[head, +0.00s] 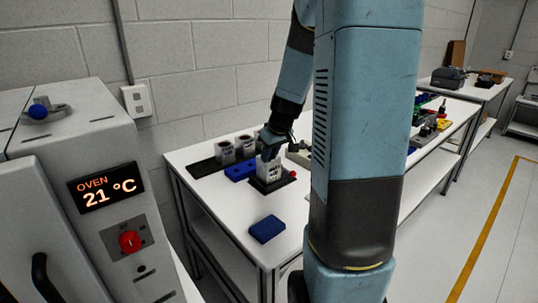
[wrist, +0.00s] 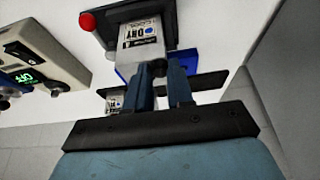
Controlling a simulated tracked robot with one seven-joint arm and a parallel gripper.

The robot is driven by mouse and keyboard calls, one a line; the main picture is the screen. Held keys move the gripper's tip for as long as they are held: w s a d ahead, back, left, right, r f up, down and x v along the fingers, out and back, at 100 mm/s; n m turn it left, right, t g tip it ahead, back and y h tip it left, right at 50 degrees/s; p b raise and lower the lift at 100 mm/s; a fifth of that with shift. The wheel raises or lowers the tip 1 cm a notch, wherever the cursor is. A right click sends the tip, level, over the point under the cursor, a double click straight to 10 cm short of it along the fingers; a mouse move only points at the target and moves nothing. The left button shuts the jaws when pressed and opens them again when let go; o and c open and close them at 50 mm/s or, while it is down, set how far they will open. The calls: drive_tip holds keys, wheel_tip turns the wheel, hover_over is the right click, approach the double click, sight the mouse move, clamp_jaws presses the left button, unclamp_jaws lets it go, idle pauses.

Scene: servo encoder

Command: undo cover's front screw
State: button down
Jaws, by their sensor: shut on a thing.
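The servo encoder unit (head: 269,170) is a grey-white block with a printed label, standing in a black fixture (head: 262,187) with a red knob (head: 293,174). In the wrist view the unit (wrist: 142,33) shows its label and a blue dot, with the red knob (wrist: 87,21) at upper left. My gripper (head: 271,147) is at the top of the unit in the head view. In the wrist view my gripper (wrist: 159,70) has its blue fingers close together at the unit's edge, shut on the cover's front screw, which is mostly hidden between the tips.
A blue bin (head: 240,171) and two similar grey units (head: 225,152) on a dark mat stand left of the fixture. A blue block (head: 267,229) lies nearer on the white table. A device with a green display (wrist: 27,77) stands near the fixture. An oven (head: 90,190) is at left.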

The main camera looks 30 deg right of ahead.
drive_tip(key=c, duration=1.2)
unclamp_jaws()
drive_tip(key=shift+c, duration=0.2)
drive_tip(key=v, duration=1.3)
drive_tip(key=shift+r, duration=0.35)
